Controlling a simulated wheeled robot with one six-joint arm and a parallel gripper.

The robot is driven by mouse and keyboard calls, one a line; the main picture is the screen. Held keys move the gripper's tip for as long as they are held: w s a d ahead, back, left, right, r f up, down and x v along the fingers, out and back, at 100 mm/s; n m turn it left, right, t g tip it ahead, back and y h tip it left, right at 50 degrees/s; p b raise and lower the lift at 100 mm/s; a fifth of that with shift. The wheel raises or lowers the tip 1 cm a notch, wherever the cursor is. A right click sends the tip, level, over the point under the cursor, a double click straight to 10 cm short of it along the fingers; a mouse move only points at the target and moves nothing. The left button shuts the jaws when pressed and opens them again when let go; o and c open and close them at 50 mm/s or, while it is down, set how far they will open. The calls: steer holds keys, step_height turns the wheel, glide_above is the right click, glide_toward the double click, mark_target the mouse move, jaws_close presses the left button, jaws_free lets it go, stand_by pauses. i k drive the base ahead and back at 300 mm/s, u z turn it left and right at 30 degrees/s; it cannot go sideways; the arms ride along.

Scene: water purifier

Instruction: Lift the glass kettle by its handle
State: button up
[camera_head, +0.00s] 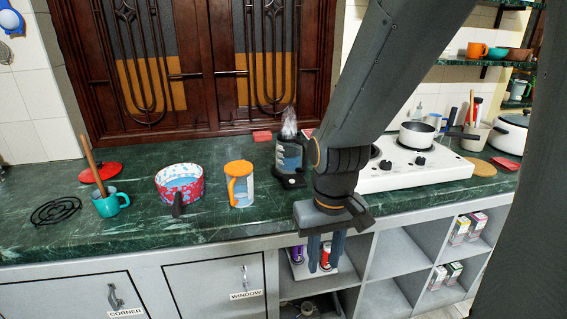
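A jug with a clear body and an orange lid and handle (240,186) stands upright on the green counter, left of the middle; I take it for the glass kettle. Its orange handle faces the front. My gripper (325,250) points down in front of the counter's front edge, to the right of the jug and apart from it. The two fingers are spread with a gap between them, and nothing is held. The shelf behind shows through the gap.
A black appliance (289,160) stands right of the jug. A patterned pan (180,184) and teal mug (110,203) stand to its left. A white stove (415,165) is at the right, partly behind my arm. Open shelves (400,255) lie below the counter.

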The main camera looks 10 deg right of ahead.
mark_target(289, 152)
steer(key=u, duration=0.05)
steer(key=k, duration=0.5)
steer(key=z, duration=1.05)
steer(key=i, duration=1.2)
steer(key=u, duration=0.4)
